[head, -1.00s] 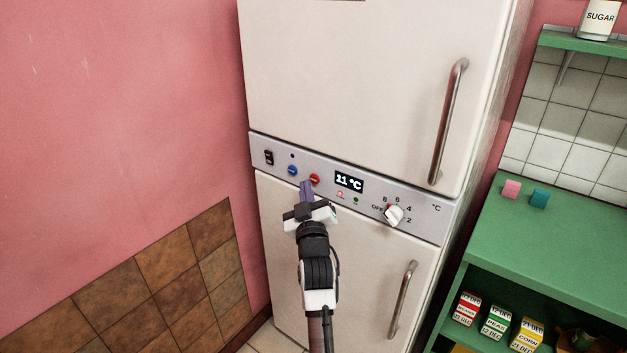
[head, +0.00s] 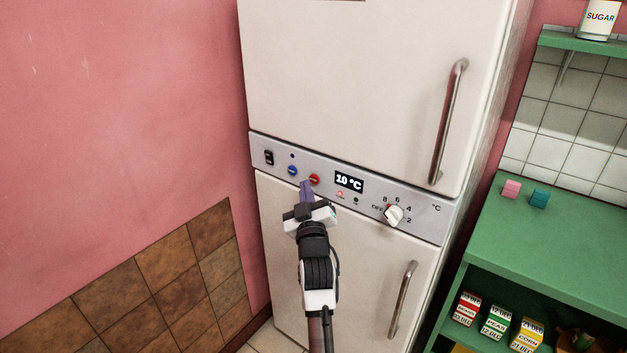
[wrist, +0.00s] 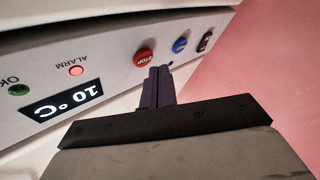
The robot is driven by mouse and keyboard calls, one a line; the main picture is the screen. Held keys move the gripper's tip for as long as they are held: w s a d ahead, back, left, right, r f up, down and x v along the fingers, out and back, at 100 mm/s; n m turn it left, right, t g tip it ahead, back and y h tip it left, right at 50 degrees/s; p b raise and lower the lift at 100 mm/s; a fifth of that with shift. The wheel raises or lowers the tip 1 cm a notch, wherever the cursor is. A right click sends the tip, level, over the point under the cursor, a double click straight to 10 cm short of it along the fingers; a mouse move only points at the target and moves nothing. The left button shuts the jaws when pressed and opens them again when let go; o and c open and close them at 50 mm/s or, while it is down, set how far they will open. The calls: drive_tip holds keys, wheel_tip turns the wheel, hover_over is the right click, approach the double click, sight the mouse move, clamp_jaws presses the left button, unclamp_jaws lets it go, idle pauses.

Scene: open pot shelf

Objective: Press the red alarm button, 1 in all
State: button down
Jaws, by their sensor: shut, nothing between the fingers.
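The red button (head: 314,179) is on the grey control panel of the white fridge, right of the blue button. In the wrist view the red button (wrist: 145,57) reads STOP, and a separate small red lamp (wrist: 77,71) marked ALARM is lit. My gripper (head: 306,185) is shut and empty, its fingertips just below and left of the red button in the head view. In the wrist view my gripper (wrist: 160,69) has its tips close beside the red button; I cannot tell whether they touch the panel.
The panel also carries a blue button (head: 292,171), a black rocker switch (head: 269,157), a display (head: 349,181) reading 10 °C, a green lamp (head: 355,200) and a white dial (head: 394,215). Door handles (head: 448,120) stick out above and below. A green shelf (head: 560,240) stands right.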

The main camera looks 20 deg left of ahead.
idle(0.3)
drive_tip(key=shift+w+d+b, duration=0.15)
drive_tip(key=shift+w+b, duration=0.25)
drive_tip(key=shift+w+d+b, duration=0.1)
drive_tip(key=shift+w+b, duration=0.2)
drive_tip(key=shift+w, duration=0.05)
idle(0.5)
drive_tip(key=shift+s, duration=0.1)
drive_tip(key=shift+s+a+p, duration=0.25)
drive_tip(key=shift+s+p, duration=0.05)
drive_tip(key=shift+s, duration=0.35)
drive_tip(key=shift+s+a+p, duration=0.3)
drive_tip(key=shift+s, duration=0.5)
drive_tip(key=shift+s+a+p, duration=0.25)
drive_tip(key=shift+s+p, duration=0.1)
drive_tip(key=shift+s, duration=0.45)
drive_tip(key=shift+s+a+p, duration=0.3)
drive_tip(key=shift+s, duration=0.5)
